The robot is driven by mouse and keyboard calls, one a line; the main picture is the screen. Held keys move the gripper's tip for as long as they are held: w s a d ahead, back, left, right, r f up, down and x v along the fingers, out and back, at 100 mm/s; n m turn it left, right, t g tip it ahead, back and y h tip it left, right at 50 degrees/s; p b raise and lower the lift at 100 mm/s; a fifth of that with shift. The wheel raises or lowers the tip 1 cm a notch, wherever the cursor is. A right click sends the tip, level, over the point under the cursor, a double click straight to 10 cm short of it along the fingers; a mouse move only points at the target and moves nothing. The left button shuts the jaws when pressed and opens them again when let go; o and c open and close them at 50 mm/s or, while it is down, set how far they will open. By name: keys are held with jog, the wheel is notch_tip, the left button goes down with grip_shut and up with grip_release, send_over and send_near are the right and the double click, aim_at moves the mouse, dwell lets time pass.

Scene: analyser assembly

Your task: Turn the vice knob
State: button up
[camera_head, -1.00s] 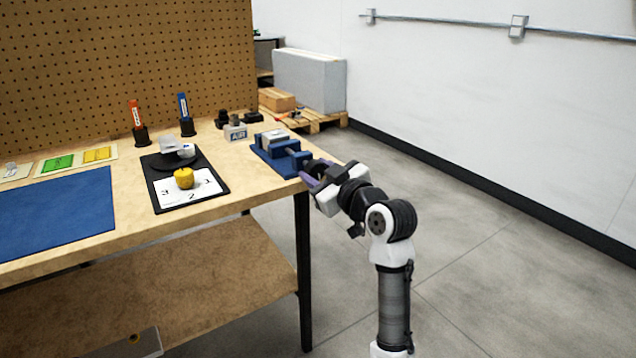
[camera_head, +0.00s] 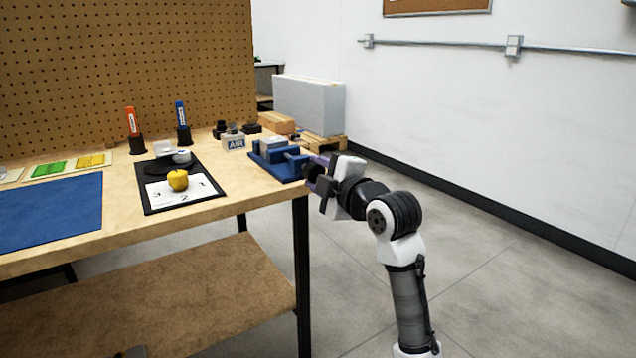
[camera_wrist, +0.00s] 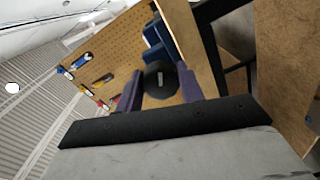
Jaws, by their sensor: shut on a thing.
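The blue vice (camera_head: 272,165) sits at the right front corner of the wooden workbench, a light block (camera_head: 271,144) between its jaws. Its round black knob (camera_wrist: 161,80) faces the wrist camera and has a pale slot-like mark in the middle. My gripper (camera_head: 316,172) reaches in from the right at the bench's edge. Its purple fingers are shut on the knob, one on each side, as the wrist view (camera_wrist: 160,88) shows. In the head view the fingers and wrist largely cover the knob.
On the workbench (camera_head: 120,225) are a black tray (camera_head: 150,208) with a yellow object (camera_head: 178,180), a blue mat (camera_head: 50,212), an orange marker (camera_head: 132,122), a blue marker (camera_head: 181,115) and an AIR block (camera_head: 235,144). Open floor lies to the right.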

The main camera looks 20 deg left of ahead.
jog(key=n+b, duration=0.2)
jog(key=n, duration=0.2)
jog(key=shift+f+n, duration=0.1)
jog(key=shift+n, duration=0.2)
jog(key=shift+n+b, duration=0.65)
jog(key=shift+n, duration=1.25)
jog(key=shift+r, duration=0.2)
jog(key=o, duration=1)
jog(key=p+v, duration=0.2)
jog(key=v, duration=1.1)
jog(key=shift+s+d, duration=0.2)
jog(key=shift+s, duration=0.2)
